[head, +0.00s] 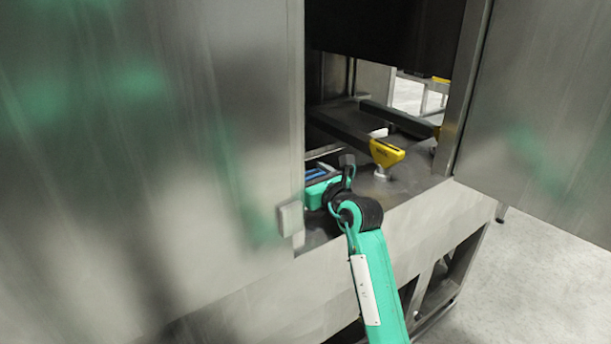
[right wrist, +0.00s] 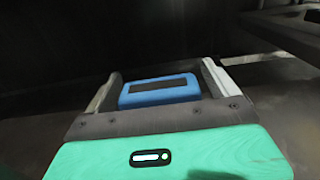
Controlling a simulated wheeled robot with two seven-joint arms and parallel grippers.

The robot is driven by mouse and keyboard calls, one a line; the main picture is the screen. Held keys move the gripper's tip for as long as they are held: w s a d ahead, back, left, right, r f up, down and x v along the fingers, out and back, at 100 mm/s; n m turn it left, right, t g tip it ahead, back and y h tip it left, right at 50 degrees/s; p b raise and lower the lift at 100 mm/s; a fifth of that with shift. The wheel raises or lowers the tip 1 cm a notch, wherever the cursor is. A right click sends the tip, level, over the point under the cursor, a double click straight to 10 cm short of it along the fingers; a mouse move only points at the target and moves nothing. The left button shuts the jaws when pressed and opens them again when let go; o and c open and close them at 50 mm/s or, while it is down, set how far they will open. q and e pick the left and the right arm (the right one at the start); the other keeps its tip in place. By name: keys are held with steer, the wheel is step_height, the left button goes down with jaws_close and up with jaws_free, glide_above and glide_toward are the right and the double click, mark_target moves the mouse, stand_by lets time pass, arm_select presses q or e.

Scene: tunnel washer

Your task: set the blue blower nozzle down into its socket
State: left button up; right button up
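The blue blower nozzle (right wrist: 160,89) is a blue block with a dark slot along its top. It sits between the two pale fingers of my right gripper (right wrist: 158,92) in the right wrist view, with both fingers close against its ends. In the head view my right gripper (head: 319,176) is inside the open steel cabinet, just past the left door's edge, with a little blue of the nozzle showing. The nozzle's underside is hidden. I cannot make out the socket in either view. My left gripper is not in view.
A large steel door (head: 150,130) fills the left of the head view, and another panel (head: 550,100) stands at right. Dark rails, one with a yellow end (head: 386,152), lie right of my gripper above the steel deck (head: 405,182). Open floor (head: 540,270) is at lower right.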

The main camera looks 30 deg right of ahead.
steer(key=shift+s, duration=0.1)
steer(key=shift+s+f, duration=0.1)
steer(key=shift+s, duration=0.1)
steer(key=s+b, duration=0.1)
steer(key=s, duration=0.3)
steer(key=s+d+b, duration=0.1)
steer(key=s, duration=0.3)
steer(key=s+d+b, duration=0.1)
steer(key=s+b, duration=0.1)
steer(key=s, duration=0.3)
steer(key=shift+s, duration=0.1)
steer(key=shift+a, duration=0.1)
